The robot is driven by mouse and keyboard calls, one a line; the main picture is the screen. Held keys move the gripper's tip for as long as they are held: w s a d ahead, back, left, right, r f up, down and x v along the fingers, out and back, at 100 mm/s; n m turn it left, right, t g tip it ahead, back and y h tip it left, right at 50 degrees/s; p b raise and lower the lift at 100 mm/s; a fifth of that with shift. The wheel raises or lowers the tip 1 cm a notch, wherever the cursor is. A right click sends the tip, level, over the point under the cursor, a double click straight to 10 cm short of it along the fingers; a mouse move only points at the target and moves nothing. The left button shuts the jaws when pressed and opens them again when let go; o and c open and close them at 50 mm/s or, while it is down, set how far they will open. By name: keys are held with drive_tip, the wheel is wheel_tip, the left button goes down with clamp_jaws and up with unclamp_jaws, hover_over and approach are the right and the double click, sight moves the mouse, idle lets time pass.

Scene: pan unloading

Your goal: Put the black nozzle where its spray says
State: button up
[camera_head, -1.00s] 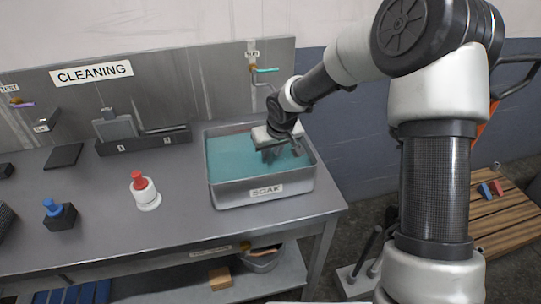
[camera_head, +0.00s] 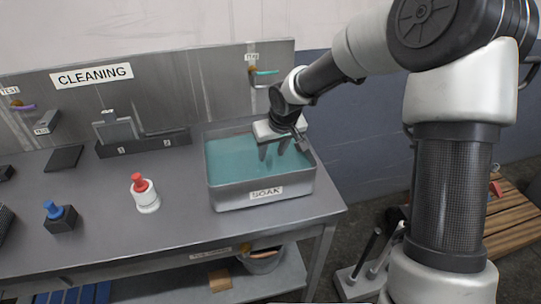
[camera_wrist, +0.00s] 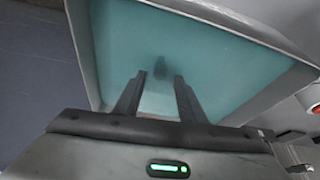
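A small dark shape (camera_wrist: 160,70) shows under the teal liquid in the wrist view, ahead of my fingertips. I cannot tell for sure whether it is the black nozzle. The liquid fills a grey metal bin labelled SOAK (camera_head: 230,194) at the right end of the bench. My gripper (camera_head: 273,152) hangs over this bin with its fingers pointing down. In the wrist view my gripper (camera_wrist: 158,88) has its two fingers apart, with nothing between them. The dark shape is hidden in the head view.
A red-topped white bottle-like piece (camera_head: 146,195) and a blue-topped piece on a black block (camera_head: 60,218) stand left of the bin. A black divided holder (camera_head: 145,145) and a dark flat pad (camera_head: 63,158) lie behind. A back panel carries taps. Bare bench lies in front.

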drive_tip(key=v, duration=0.8)
drive_tip(key=shift+r+p, duration=0.15)
drive_tip(key=shift+p, duration=0.3)
